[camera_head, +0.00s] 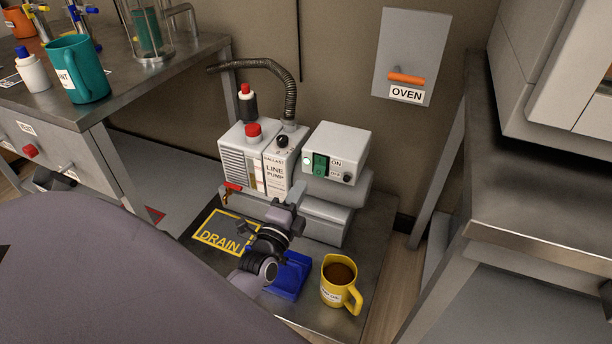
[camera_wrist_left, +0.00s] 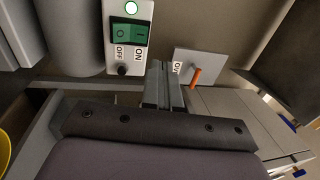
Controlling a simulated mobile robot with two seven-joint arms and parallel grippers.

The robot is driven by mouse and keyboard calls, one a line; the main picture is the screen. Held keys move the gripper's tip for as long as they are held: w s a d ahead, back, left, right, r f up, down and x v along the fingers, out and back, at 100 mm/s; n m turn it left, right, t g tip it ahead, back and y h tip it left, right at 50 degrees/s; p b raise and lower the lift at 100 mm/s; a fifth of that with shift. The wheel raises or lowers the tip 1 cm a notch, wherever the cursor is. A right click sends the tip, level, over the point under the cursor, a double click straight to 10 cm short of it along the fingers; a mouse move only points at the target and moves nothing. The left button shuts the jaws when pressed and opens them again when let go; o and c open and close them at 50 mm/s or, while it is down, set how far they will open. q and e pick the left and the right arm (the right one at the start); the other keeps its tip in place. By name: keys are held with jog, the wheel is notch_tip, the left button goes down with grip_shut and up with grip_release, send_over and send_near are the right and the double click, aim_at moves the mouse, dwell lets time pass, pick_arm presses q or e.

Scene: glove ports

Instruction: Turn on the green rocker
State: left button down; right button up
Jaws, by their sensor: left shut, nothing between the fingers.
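The green rocker (camera_head: 320,164) is on the front of a grey-white switch box (camera_head: 345,139) on top of the pump's motor, beside ON and OFF labels. It also shows in the left wrist view (camera_wrist_left: 128,32), with a bright green-white lamp next to it. I cannot tell which half of the rocker is pressed in. My left gripper (camera_head: 297,190) is in front of and below the switch box, its fingers shut and empty. In the left wrist view its fingers (camera_wrist_left: 163,75) point past the box's edge, to the right of the rocker, apparently apart from it. My right gripper is not in view.
The line pump (camera_head: 278,172) stands left of the box, with a hose rising behind. A yellow mug (camera_head: 328,292) of brown liquid and a blue holder (camera_head: 290,277) stand in front. An OVEN panel with an orange handle (camera_head: 406,78) is on the wall. Benches flank both sides.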

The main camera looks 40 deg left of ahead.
pick_arm(q)
jog(key=shift+s+d+r+p, duration=0.2)
jog(key=shift+s, duration=0.65)
jog(key=shift+s+d+r+p, duration=0.15)
jog(key=shift+s+d+p, duration=0.05)
jog(key=shift+s, duration=0.6)
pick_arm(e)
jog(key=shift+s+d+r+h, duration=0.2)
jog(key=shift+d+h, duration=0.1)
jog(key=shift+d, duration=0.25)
pick_arm(q)
jog(key=s+d+r+n+g+h+p, duration=0.6)
jog(key=s+d+r+n+p, duration=0.7)
jog(key=p, duration=1.3)
jog(key=s+r+g, duration=0.1)
jog(key=s+g, duration=0.1)
jog(key=s, duration=0.1)
jog(key=shift+s+d+g+h, duration=0.2)
jog(key=shift+g+h, duration=0.1)
jog(key=shift+g, duration=0.1)
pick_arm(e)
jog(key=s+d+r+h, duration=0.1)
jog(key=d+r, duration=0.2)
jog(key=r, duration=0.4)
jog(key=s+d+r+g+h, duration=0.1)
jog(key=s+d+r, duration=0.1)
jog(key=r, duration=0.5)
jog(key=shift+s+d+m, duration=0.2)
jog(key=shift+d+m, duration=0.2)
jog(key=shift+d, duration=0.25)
